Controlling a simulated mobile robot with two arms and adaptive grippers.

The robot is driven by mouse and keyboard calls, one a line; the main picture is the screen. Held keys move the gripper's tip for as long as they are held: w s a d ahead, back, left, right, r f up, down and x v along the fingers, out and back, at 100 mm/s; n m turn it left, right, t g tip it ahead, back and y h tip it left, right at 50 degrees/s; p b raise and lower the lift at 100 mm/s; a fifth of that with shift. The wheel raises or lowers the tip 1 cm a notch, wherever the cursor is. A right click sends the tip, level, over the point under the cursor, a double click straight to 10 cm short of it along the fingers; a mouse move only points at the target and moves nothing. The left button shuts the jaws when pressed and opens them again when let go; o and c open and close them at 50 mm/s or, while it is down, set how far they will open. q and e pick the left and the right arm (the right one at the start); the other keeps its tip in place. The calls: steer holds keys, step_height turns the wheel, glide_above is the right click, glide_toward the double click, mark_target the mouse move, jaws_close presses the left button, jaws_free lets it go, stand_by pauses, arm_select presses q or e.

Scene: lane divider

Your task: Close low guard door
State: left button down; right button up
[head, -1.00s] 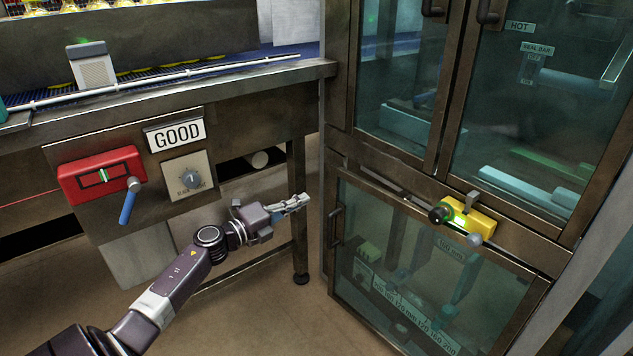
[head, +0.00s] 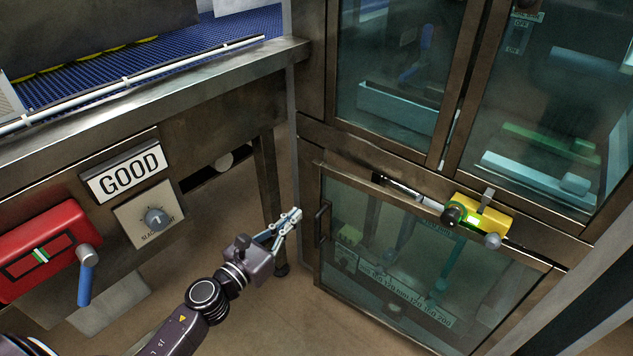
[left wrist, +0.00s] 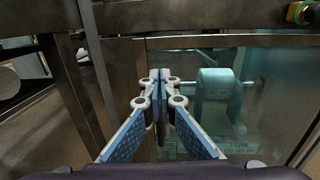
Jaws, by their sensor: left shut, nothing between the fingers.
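The low guard door (head: 400,245) is a dark-framed glass panel at the lower right of the head view. A dark gap shows along part of its top edge, so it looks slightly ajar. Its black handle (head: 322,223) is upright on the left side. My left gripper (head: 297,215) is shut and empty, just left of the handle; I cannot tell if it touches anything. In the left wrist view, its closed fingertips (left wrist: 160,76) overlap the door's left frame edge. The handle is not clear there. My right gripper is out of view.
A yellow latch box (head: 483,213) with a green light and dark knob sits above the low door. Tall upper glass doors (head: 395,75) stand over it. At left is a conveyor table (head: 150,95) with a red switch box (head: 40,245) and a dial. Floor is open below.

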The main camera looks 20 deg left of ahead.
mark_target(330, 181)
arm_select(q)
steer(key=x, duration=1.2)
steer(key=shift+p, duration=0.3)
steer(key=shift+w+d, duration=0.15)
steer(key=shift+w, duration=0.5)
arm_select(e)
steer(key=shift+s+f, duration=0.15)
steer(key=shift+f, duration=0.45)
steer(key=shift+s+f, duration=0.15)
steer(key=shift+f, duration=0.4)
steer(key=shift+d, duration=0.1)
